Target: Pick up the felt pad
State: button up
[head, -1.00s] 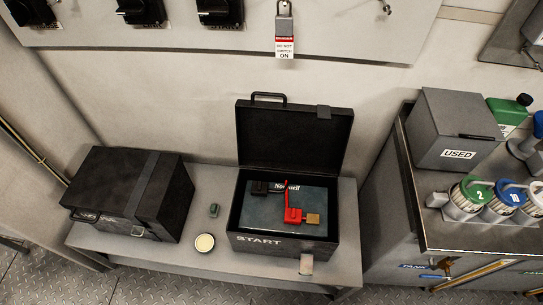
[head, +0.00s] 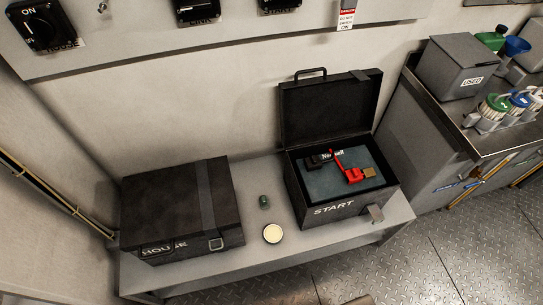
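I cannot tell for sure which thing is the felt pad. A round cream disc (head: 273,233) with a dark rim lies on the grey bench, near its front edge. A small dark green piece (head: 264,201) sits just behind it. My gripper is not in view.
A closed black box (head: 176,205) marked HOUSE stands left on the bench (head: 225,263). The START box's lid stands upright behind it. A counter (head: 440,105) at right holds a USED bin (head: 455,68) and several bottles. Chequer-plate floor (head: 440,250) is open at front right.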

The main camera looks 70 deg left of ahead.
aim_at(264, 201)
jog(key=k, duration=0.55)
jog(key=u, duration=2.75)
jog(key=i, duration=0.5)
jog(key=u, duration=0.05)
